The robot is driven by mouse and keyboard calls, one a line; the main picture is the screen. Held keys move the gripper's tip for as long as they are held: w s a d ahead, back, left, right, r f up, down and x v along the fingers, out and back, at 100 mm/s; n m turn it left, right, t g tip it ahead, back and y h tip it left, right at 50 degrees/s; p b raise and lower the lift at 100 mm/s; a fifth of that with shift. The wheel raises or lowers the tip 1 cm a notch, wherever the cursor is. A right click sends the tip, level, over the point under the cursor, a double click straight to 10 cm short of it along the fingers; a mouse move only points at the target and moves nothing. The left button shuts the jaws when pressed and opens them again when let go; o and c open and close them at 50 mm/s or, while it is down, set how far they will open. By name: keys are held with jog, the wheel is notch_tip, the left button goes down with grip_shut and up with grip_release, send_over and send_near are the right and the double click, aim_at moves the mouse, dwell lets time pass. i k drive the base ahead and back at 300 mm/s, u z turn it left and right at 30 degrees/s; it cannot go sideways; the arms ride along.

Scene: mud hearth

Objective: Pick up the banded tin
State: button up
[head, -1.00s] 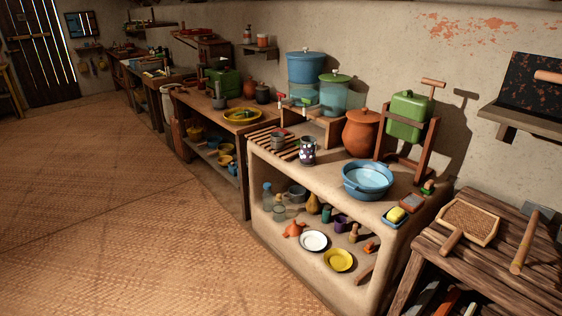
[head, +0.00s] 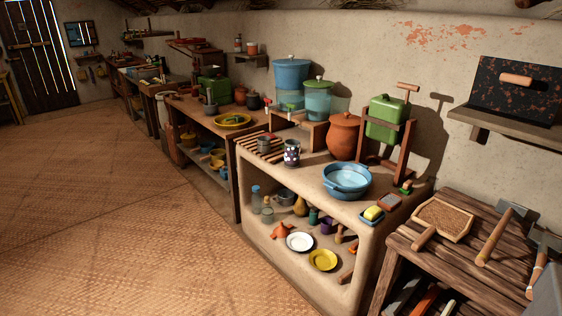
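I cannot pick out a banded tin for certain. On the wall shelf at the back are small containers: a red-and-white one (head: 251,48) and a pale one (head: 238,44), too small to read clearly. On the clay counter, a small grey cup (head: 264,145) stands on the slatted rack, and a dark mug with pale spots (head: 292,153) stands beside it. Several small vessels sit in the niche below, partly in shadow. My gripper is not in view.
The clay counter (head: 310,175) also holds a blue basin (head: 347,180), an orange pot (head: 344,136) and a green press (head: 384,122). A wooden table (head: 480,262) stands at right. The woven floor (head: 110,220) at left is clear.

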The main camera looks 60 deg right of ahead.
aim_at(293, 146)
jog(key=z, duration=0.35)
jog(key=i, duration=1.2)
jog(key=u, duration=0.4)
jog(key=k, duration=0.9)
jog(key=z, duration=0.15)
jog(key=i, duration=0.5)
